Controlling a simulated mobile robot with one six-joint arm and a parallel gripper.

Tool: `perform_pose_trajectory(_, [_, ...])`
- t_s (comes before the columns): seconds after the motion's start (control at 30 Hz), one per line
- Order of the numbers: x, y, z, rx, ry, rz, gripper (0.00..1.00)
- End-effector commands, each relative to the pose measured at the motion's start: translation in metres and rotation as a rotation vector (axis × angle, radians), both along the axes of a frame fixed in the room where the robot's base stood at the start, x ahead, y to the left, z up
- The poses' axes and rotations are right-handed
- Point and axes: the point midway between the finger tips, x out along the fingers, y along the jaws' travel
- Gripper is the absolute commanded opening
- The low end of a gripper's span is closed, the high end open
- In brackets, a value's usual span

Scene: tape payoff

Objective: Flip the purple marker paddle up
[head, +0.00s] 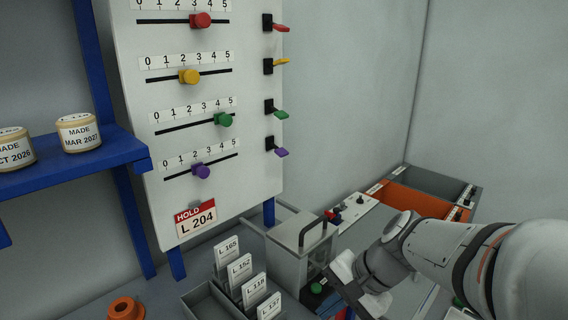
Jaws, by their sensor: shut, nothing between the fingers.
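The purple marker paddle (281,152) is the lowest of the paddles on the right edge of the white board (215,130). It sticks out to the right from a small black mount and tips slightly downward. My gripper (350,294) is low in the view, right of centre, below the paddle and well apart from it. It is shut and empty, and partly hidden by my wrist. A purple slider knob (202,171) sits on the board's lowest scale.
Green (281,114), yellow (282,61) and red (281,28) paddles are above the purple one. A grey machine with a dark handle (300,240) stands beneath the board. Upright label cards (240,268) are to its left. An orange bin (410,204) is at right.

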Motion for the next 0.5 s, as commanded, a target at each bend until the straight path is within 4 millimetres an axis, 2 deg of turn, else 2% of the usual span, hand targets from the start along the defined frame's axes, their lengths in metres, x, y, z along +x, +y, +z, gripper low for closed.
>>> perform_pose_trajectory(0.1, [0.032,0.015,0.012,0.224,0.102,-0.211,0.00])
perform_pose_trajectory(0.27, [0.085,0.020,0.035,0.532,0.224,-0.480,0.00])
perform_pose_trajectory(0.37, [0.121,0.012,0.050,0.731,0.293,-0.638,0.00])
perform_pose_trajectory(0.5, [0.168,-0.012,0.068,0.989,0.367,-0.823,0.00])
